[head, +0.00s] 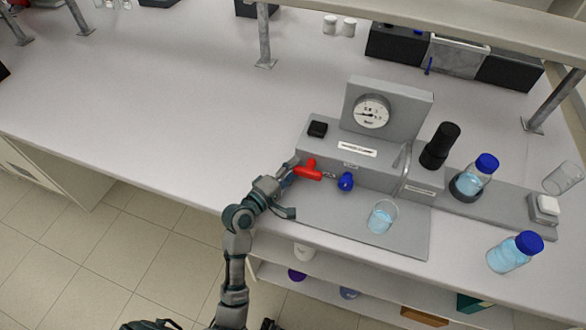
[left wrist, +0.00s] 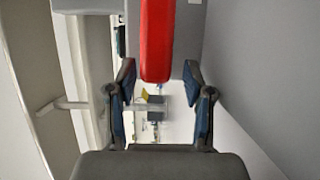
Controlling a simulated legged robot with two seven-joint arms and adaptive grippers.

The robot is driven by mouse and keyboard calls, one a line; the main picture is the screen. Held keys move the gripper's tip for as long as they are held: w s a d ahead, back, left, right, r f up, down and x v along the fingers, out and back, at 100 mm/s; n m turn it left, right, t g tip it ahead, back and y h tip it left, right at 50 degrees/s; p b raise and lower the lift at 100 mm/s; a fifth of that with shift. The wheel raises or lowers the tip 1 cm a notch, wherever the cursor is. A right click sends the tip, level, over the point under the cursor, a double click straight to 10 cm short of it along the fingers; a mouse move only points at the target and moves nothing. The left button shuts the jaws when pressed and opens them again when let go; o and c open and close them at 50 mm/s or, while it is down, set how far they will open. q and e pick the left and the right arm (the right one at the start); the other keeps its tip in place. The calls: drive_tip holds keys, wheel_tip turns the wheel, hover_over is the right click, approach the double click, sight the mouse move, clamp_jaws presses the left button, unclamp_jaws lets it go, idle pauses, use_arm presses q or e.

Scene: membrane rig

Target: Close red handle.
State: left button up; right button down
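The red handle (head: 309,172) sticks out from the front of the grey rig (head: 375,172), left of a blue knob (head: 345,182). In the left wrist view the red handle (left wrist: 157,42) runs down from the top edge, with its end near the line between the fingertips. My left gripper (head: 289,190) is at the handle's left end in the head view. In the left wrist view its two fingers (left wrist: 159,78) are apart, one on each side of the handle, with gaps visible. I cannot tell whether either finger touches it.
A beaker of light blue liquid (head: 382,217) stands on the rig's base plate, right of my left gripper. A gauge (head: 371,111) stands behind. Blue-capped bottles (head: 514,252) are at the right. The bench (head: 150,110) is clear to the left.

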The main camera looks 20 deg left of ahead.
use_arm(q)
drive_tip(key=shift+d, duration=0.2)
drive_tip(key=c, duration=0.4)
drive_tip(key=shift+d+r, duration=0.1)
drive_tip(key=shift+d, duration=0.25)
drive_tip(key=c, duration=0.4)
drive_tip(key=shift+d, duration=0.6)
drive_tip(key=shift+a, duration=0.15)
use_arm(e)
drive_tip(key=shift+d+f, duration=0.2)
drive_tip(key=shift+d, duration=0.6)
use_arm(q)
drive_tip(key=shift+a, duration=0.1)
use_arm(e)
drive_tip(key=shift+f, duration=0.3)
drive_tip(key=shift+w, duration=0.1)
